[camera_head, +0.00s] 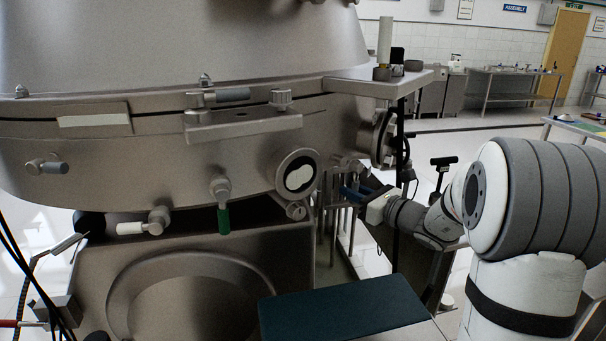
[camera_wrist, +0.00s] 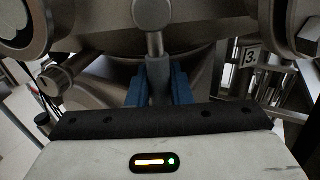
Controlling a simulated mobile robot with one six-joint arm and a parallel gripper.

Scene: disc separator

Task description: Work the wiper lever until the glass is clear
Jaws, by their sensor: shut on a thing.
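The wiper lever (camera_wrist: 158,75) has a metal stem and a grey grip, and it stands upright in the wrist view. My gripper (camera_wrist: 159,88) has its blue fingers shut on the grey grip, one on each side. In the head view my gripper (camera_head: 356,191) is small, at the right side of the separator body, and the lever is hard to make out there. The round sight glass (camera_head: 298,176) is to the left of my gripper in the head view. Its pane shows pale white patches and dark areas.
The steel separator (camera_head: 120,165) fills the left and has several protruding handles, including a green one (camera_head: 223,220) and a white one (camera_head: 130,228). A side flange (camera_head: 384,138) is just above my gripper. A dark green top (camera_head: 340,312) lies below in front.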

